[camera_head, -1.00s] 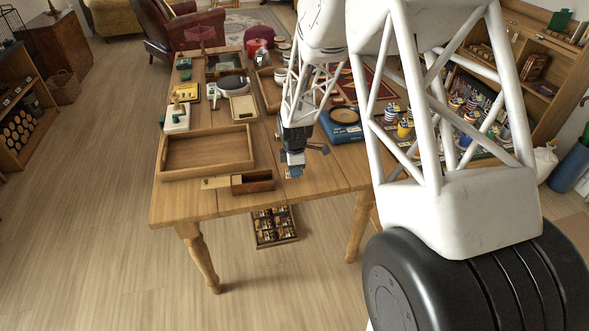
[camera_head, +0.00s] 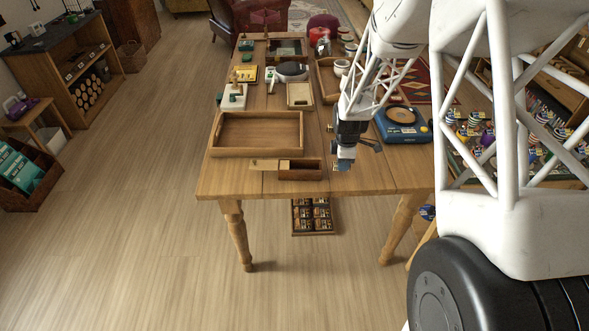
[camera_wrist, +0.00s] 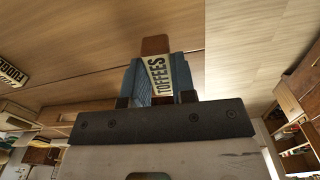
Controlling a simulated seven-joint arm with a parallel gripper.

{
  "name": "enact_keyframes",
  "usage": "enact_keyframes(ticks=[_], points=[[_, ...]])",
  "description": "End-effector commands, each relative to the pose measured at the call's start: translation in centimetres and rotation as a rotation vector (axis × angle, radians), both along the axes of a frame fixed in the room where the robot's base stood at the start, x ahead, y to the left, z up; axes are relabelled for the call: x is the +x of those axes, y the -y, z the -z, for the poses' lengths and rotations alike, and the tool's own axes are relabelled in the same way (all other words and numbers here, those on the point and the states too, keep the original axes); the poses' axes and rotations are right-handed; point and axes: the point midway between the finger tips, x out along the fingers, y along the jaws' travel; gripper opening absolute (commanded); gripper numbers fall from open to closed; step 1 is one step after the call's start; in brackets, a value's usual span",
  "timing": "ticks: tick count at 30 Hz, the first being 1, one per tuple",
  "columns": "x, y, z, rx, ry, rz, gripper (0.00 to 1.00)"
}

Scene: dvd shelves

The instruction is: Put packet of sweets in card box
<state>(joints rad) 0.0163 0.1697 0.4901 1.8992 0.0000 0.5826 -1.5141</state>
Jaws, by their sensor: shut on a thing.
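My gripper (camera_head: 345,161) is above the near right part of the table. In the wrist view, its blue fingers (camera_wrist: 160,82) are shut on a packet of sweets (camera_wrist: 158,73) with a pale label reading TOFFEES. The fingers cover the packet's sides. A small brown wooden box (camera_head: 300,174) with a pale slid-out lid (camera_head: 265,164) sits just left of my gripper in the head view; I cannot tell whether it is the card box.
A large empty wooden tray (camera_head: 257,151) lies behind the small box. A blue record player (camera_head: 402,135) stands right of my gripper. A FUDGE label (camera_wrist: 12,72) shows at the wrist view's left. The table's front edge is close, with open floor before it.

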Motion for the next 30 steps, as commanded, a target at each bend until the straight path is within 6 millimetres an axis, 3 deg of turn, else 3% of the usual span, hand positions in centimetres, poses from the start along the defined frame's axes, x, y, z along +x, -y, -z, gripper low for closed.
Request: enact_keyframes(ticks=[11, 30], points=[[0.4, -1.2, -0.8, 0.0, 0.002, -0.002, 0.01], [2.4, -11.3, -7.5, 0.0, 0.001, -0.015, 0.01]])
